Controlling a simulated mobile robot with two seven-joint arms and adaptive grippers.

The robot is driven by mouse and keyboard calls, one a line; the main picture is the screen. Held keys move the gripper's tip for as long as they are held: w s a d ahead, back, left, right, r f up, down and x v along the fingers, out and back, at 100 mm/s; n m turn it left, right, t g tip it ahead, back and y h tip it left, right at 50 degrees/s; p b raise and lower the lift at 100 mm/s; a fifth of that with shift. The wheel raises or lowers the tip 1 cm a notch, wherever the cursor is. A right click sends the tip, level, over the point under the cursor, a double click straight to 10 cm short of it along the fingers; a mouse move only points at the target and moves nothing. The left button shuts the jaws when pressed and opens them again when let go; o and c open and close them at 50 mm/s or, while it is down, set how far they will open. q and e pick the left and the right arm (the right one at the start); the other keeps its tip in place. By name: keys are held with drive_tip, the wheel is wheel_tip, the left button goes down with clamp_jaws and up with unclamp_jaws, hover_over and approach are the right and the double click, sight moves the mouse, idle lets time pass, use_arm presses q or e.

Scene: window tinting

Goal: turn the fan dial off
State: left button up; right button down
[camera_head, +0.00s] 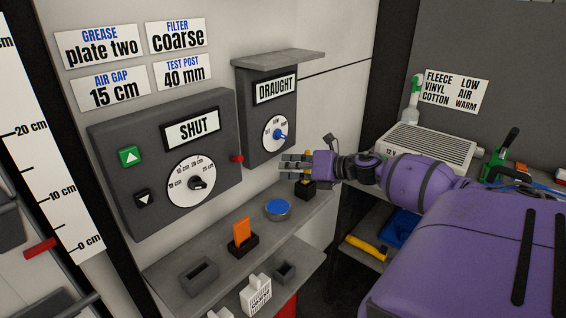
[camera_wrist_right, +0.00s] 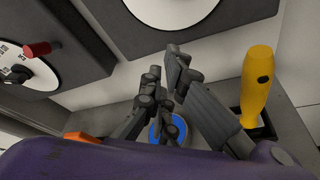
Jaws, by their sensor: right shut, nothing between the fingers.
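The fan dial (camera_head: 278,133) is a white disc with a blue knob on the grey DRAUGHT box (camera_head: 255,146). Its pointer is turned to the right, and the small labels are hard to read. In the right wrist view, only the lower part of a white dial (camera_wrist_right: 172,9) shows at the top edge. My right gripper (camera_head: 284,163) is shut and empty, just below and right of the dial, apart from it in the picture. It also shows in the right wrist view (camera_wrist_right: 166,82). My left gripper is out of view.
The SHUT panel (camera_head: 219,163) with a round dial and red knob (camera_head: 237,158) is on the left. Below, a shelf (camera_head: 215,228) holds a blue-topped tin (camera_head: 278,209) and an orange piece (camera_head: 241,231). A yellow-handled tool (camera_wrist_right: 257,85) stands near the gripper. A ledge (camera_head: 280,59) juts above the DRAUGHT box.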

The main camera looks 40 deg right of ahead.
drive_tip(key=d+v, duration=0.1)
drive_tip(key=v, duration=0.6)
drive_tip(key=m+t+h, duration=0.1)
drive_tip(key=m+t, duration=0.4)
drive_tip(key=m, duration=1)
approach(280, 136)
drive_tip(key=s+r, duration=0.1)
drive_tip(key=r, duration=0.1)
drive_tip(key=d+r+m+t+h, duration=0.25)
drive_tip(key=m+h, duration=0.35)
drive_tip(key=m, duration=1.9)
drive_tip(key=d+x, duration=0.1)
drive_tip(key=x, duration=0.9)
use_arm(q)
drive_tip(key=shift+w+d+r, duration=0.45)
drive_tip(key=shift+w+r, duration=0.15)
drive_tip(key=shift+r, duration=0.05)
use_arm(e)
drive_tip(key=shift+g, duration=0.35)
drive_tip(key=shift+s+a+f, duration=0.2)
drive_tip(key=shift+a+f, duration=0.5)
drive_tip(key=shift+f, duration=0.25)
drive_tip(key=shift+s+a+f, duration=0.15)
drive_tip(key=shift+a+f, duration=0.55)
drive_tip(key=shift+f, duration=0.3)
